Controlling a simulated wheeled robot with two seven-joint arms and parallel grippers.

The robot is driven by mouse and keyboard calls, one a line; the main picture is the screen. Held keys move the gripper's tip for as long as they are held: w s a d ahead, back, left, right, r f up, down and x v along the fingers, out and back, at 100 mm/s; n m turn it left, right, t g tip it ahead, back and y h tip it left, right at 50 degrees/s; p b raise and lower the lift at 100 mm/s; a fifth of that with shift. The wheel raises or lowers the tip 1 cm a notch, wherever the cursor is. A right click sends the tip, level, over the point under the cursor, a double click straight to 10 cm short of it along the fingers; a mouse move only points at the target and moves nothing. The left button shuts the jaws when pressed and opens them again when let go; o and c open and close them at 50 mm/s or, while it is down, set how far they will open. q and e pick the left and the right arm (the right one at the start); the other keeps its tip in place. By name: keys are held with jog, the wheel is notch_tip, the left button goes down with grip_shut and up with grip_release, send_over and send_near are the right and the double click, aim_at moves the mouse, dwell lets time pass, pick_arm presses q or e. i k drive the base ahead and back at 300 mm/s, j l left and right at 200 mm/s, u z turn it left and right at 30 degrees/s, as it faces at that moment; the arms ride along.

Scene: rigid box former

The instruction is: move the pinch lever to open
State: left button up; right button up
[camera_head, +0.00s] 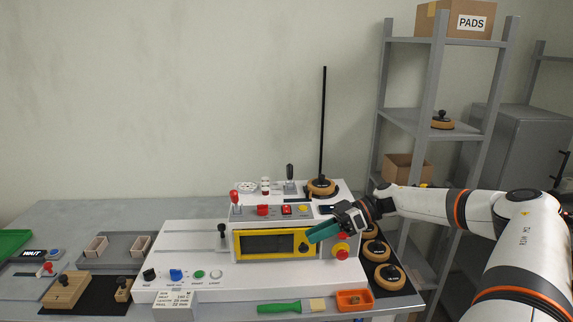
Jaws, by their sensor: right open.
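The white machine (190,240) stands on the grey bench, with a yellow-framed dark screen (270,244) on its front. Several levers show on it: a red-knobbed lever (234,197) at the upper left, a black-knobbed lever (221,231) left of the screen, and a dark-handled lever (289,172) at the back. I cannot read which is the pinch lever, nor its setting. My right gripper (322,233) has teal fingers and is open, in front of the screen's right end. It hides part of the panel there. It appears empty. My left gripper is not in view.
A thin black pole (323,130) rises behind the machine. Red knobs (341,253) sit close to my right gripper. A green-handled brush (290,306) and an orange tray (354,299) lie in front. Wooden round pads (389,277) stand at right, beside a grey shelf (430,125).

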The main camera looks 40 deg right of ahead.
aim_at(289, 167)
jog(key=i+l, duration=0.25)
jog(key=l, duration=0.15)
jog(key=i+l, duration=0.25)
jog(key=l, duration=0.15)
jog(key=i+l, duration=0.25)
jog(key=l, duration=0.2)
jog(key=i+l, duration=0.25)
jog(key=l, duration=0.15)
